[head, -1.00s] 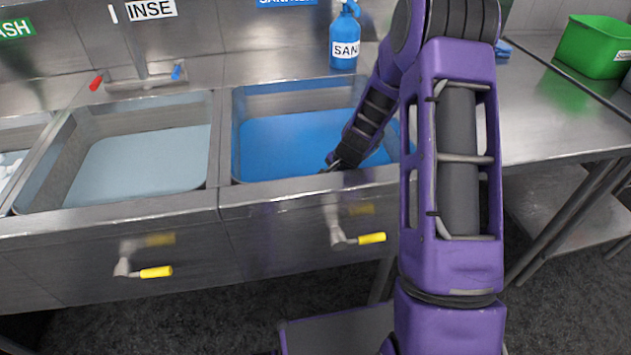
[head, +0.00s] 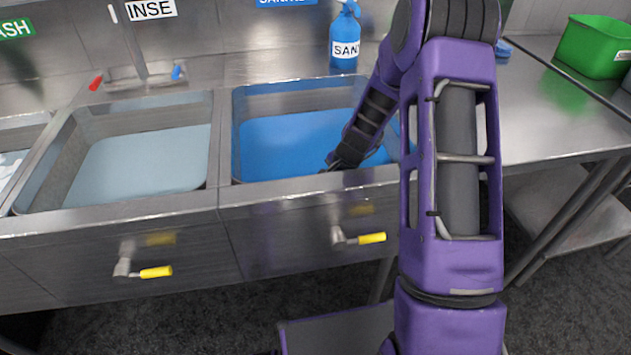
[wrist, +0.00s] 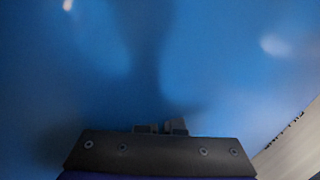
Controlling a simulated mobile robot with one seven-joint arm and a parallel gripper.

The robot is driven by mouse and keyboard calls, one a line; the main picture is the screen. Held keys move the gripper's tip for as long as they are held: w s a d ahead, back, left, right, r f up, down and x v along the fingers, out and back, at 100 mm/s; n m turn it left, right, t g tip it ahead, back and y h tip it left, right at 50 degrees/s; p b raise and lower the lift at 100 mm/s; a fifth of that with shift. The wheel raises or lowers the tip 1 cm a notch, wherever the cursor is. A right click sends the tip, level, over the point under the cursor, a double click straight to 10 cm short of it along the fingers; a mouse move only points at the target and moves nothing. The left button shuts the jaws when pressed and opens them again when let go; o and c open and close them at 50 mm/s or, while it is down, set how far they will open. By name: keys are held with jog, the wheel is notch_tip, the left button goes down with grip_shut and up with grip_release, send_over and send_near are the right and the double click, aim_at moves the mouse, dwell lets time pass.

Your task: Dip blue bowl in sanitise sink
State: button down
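The sanitise sink (head: 237,140) is the right basin in the head view, filled with blue liquid (head: 285,145). My gripper (head: 335,163) is low over the front right part of this basin, close to its front rim. In the wrist view, blue fills most of the picture, with a dark shadow and bright reflections. The base of my gripper's fingers (wrist: 162,127) shows there as small dark blocks close together; their tips are hidden. I cannot make out the blue bowl in either view, nor whether the fingers hold anything.
The rinse sink (head: 65,165) with pale liquid is to the left, and part of the wash sink (head: 20,125) shows beyond it. A blue sanitiser bottle (head: 345,40) stands behind the basin. A green tub (head: 590,45) sits on the right counter (head: 540,110). Yellow-handled valves (head: 371,238) stick out in front.

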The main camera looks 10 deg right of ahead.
notch_tip(320, 180, up, 27)
jog(key=p, duration=1.1)
dwell(0.4)
dwell(0.9)
